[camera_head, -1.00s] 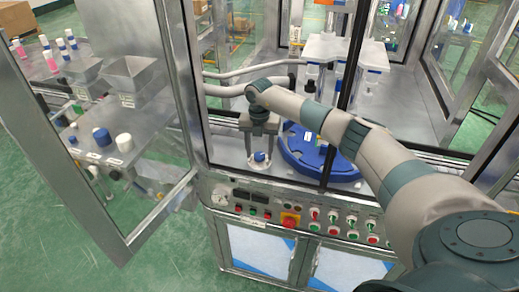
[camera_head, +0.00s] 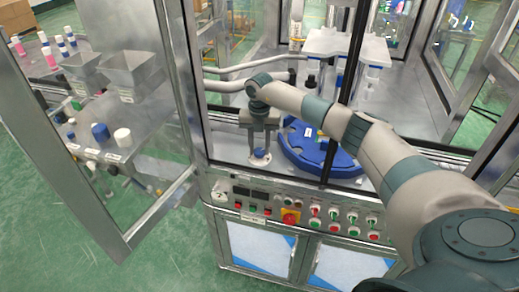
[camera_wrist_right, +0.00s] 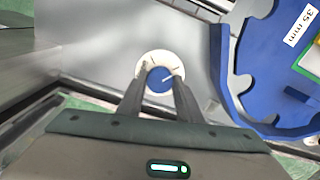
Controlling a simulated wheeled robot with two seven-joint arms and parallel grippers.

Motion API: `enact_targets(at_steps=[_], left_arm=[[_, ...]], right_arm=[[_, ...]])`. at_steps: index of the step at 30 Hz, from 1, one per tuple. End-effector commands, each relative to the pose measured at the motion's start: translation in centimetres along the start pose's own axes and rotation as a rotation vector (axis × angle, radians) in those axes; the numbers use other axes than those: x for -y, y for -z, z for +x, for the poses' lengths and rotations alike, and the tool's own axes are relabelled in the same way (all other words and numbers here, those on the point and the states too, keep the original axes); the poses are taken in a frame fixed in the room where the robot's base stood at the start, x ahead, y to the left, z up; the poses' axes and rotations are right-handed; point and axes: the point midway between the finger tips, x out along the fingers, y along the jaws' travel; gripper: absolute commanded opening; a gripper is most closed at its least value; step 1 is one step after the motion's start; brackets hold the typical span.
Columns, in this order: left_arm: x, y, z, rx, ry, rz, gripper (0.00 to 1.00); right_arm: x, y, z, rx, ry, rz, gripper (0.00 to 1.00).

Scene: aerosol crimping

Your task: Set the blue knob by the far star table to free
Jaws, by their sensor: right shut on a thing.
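The blue knob (camera_wrist_right: 160,79) sits on a round white base plate (camera_wrist_right: 152,58) in the right wrist view, with a white pointer line on its top. In the head view the knob (camera_head: 260,153) is mostly covered by my gripper. My right gripper (camera_wrist_right: 161,76) reaches down from above and is shut on the knob, one finger on each side. It also shows in the head view (camera_head: 260,148). The blue star table (camera_head: 310,157) lies just right of the knob; its notched edge (camera_wrist_right: 227,75) shows in the wrist view. My left gripper is not in view.
A metal window post stands in front of the star table. A front panel with a red emergency stop (camera_head: 290,217) and several buttons lies below. An open glass door (camera_head: 90,150) is at left. Grey hoses (camera_head: 235,72) run behind my gripper.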

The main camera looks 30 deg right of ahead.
Motion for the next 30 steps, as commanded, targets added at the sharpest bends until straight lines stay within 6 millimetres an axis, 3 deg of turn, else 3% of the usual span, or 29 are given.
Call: enact_targets(at_steps=[15, 30], left_arm=[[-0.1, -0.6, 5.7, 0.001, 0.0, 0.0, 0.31], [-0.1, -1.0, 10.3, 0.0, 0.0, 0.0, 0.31]], right_arm=[[-0.1, -0.1, 0.4, 0.004, -0.001, -0.422, 0.1], [-0.1, -0.1, 0.2, 0.004, -0.001, -0.897, 0.1]])
